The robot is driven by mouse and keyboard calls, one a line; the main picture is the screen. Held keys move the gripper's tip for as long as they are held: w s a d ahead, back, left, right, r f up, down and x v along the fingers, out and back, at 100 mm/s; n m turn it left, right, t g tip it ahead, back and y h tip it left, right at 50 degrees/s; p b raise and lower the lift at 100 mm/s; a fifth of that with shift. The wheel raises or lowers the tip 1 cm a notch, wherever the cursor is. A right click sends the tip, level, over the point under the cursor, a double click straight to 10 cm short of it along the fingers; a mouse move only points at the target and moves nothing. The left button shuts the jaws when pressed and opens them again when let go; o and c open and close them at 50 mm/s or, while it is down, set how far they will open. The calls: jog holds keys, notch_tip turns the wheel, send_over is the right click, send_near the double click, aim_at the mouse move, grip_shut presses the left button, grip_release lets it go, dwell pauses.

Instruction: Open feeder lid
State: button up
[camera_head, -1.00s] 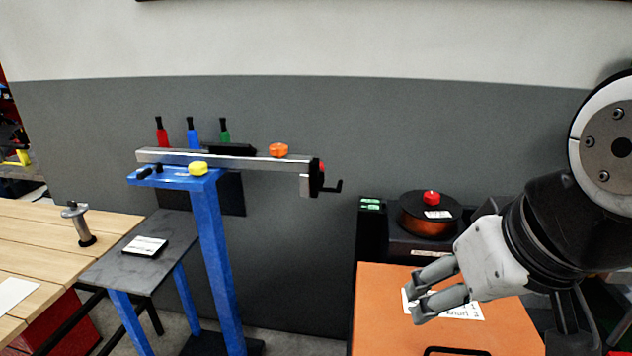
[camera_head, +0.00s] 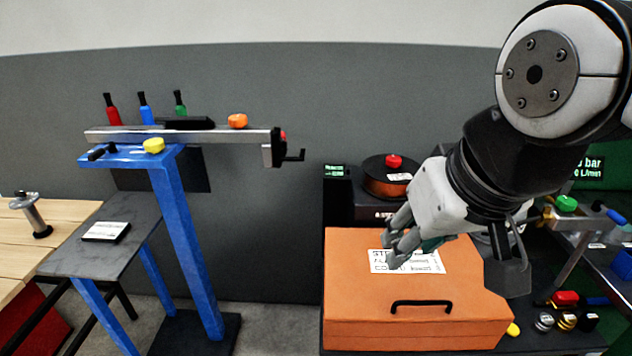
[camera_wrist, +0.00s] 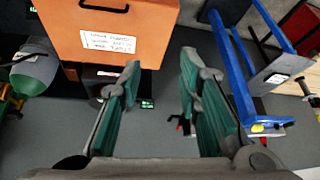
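A round copper-coloured bowl (camera_head: 385,187) with a black top and a red knob (camera_head: 393,161) stands on a dark unit against the wall; it looks like the feeder with its lid down. My gripper (camera_head: 392,240) is in front of and below it in the head view, over the label of an orange box (camera_head: 430,315). The fingers look spread and empty in the wrist view (camera_wrist: 159,65). There the orange box (camera_wrist: 150,30) is at the top, and part of the dark unit (camera_wrist: 110,76) shows behind the left finger. The red knob is not visible there.
The orange box has a black handle (camera_head: 421,304). A blue stand (camera_head: 190,240) with a metal beam is at the left, beside a small dark table (camera_head: 75,250). A bench with fittings and a green knob (camera_head: 566,203) is at the right, partly behind my arm.

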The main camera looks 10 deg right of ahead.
jog(key=w+d+f+m+g+b, duration=0.2)
jog(key=w+d+f+m+g, duration=0.2)
jog(key=w+d+f+m, duration=0.4)
jog(key=m+g+b, duration=0.2)
jog(key=m+g, duration=0.2)
jog(key=m, duration=0.8)
send_near(423, 301)
jog(key=shift+y, duration=0.3)
jog(key=x, duration=0.8)
jog(key=shift+d+p, duration=0.25)
jog(key=shift+p, duration=0.1)
grip_shut()
